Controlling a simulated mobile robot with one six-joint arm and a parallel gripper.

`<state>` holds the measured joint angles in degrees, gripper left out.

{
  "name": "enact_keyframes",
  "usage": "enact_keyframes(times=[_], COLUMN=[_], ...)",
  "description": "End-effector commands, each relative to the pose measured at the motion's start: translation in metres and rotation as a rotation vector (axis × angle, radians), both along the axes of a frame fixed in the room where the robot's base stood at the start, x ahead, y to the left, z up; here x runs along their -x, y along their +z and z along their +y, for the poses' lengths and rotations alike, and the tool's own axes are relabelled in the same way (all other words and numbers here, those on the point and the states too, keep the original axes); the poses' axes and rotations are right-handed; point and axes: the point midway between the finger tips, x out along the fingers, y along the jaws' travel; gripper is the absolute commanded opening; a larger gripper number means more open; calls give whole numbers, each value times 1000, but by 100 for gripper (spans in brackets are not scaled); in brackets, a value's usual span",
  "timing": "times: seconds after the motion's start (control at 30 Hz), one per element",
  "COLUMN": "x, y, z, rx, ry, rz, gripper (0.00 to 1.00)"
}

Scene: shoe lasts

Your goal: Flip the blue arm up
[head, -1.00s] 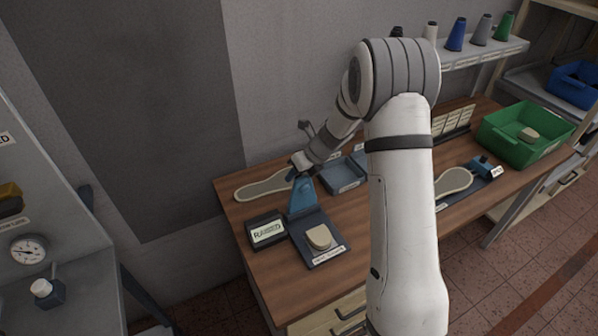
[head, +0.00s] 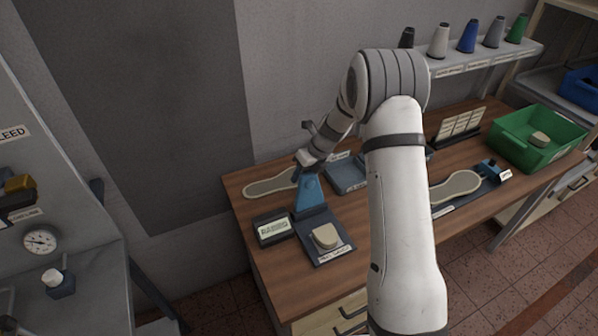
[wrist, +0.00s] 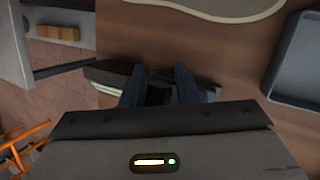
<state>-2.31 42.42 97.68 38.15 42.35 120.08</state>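The blue arm (head: 308,192) stands upright at the back of a dark base plate (head: 325,238) on the wooden bench. A beige heel-shaped piece (head: 326,237) sits on the plate in front of it. My gripper (head: 305,166) is at the top of the blue arm, very close or touching; I cannot tell which. In the wrist view my two dark fingers (wrist: 160,88) stand apart with a dark gap between them. I cannot make out the blue arm between them there. A small display (head: 273,229) beside the plate shows two lines too small to read.
A shoe-sole shape (head: 271,187) lies behind, left of the blue arm. A blue-grey tray (head: 345,178) is to its right. A second sole shape (head: 455,186), a card rack (head: 460,126) and a green crate (head: 562,139) stand further right. A grey cabinet (head: 60,215) is at left.

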Motion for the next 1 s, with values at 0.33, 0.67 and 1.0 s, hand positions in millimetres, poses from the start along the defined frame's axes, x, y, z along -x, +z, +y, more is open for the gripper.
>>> enact_keyframes(times=[0.33,0.67,1.0], x=[-3,-1,5], y=[4,33,72], z=[0,-14,-32], rx=[-1,-2,-2], ry=[-5,-6,-5], rz=[-10,-16,-11], gripper=[42,42,42])
